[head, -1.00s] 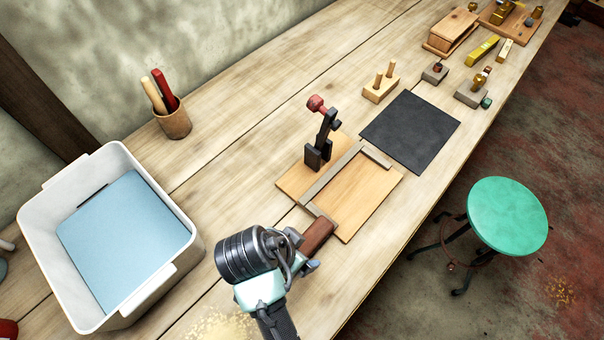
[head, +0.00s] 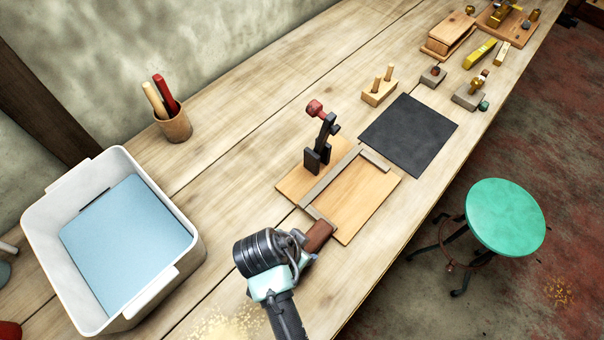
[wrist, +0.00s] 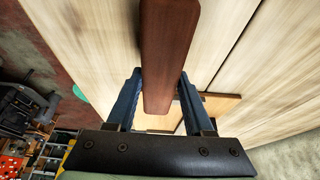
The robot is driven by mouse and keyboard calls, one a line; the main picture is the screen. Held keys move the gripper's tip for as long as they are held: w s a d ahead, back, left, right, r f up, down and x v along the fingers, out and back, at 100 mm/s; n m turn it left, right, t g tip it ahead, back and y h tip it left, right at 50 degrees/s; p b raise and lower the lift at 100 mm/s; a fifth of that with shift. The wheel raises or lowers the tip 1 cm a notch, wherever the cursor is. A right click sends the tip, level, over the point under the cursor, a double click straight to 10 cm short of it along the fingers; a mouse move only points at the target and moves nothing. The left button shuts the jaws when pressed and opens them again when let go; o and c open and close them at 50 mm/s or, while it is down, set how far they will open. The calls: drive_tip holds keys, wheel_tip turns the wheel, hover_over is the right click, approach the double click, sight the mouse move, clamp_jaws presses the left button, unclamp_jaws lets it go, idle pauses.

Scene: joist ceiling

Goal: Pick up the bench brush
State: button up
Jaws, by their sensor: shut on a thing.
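The bench brush shows as a dark reddish-brown wooden bar (head: 318,236) at the near edge of the light wooden board with grey strips. My gripper (head: 306,251) is at its near end, and my wrist hides part of it. In the wrist view the brown bar (wrist: 168,50) runs between the two blue fingers of my gripper (wrist: 158,100), which are shut on it. No bristles can be made out. I cannot tell whether the brush touches the bench.
The board (head: 362,204) carries a dark clamp with a red knob (head: 315,108). A white bin (head: 190,270) holding a blue sheet stands left. A pen cup (head: 175,125), black mat (head: 408,135) and peg block (head: 379,93) are farther back. A green stool (head: 505,218) stands off the bench.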

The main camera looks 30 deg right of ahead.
clamp_jaws()
drive_tip(key=shift+r, duration=0.1)
wheel_tip(320, 180, up, 10)
drive_tip(key=shift+f+b, duration=0.1)
drive_tip(key=shift+b, duration=0.45)
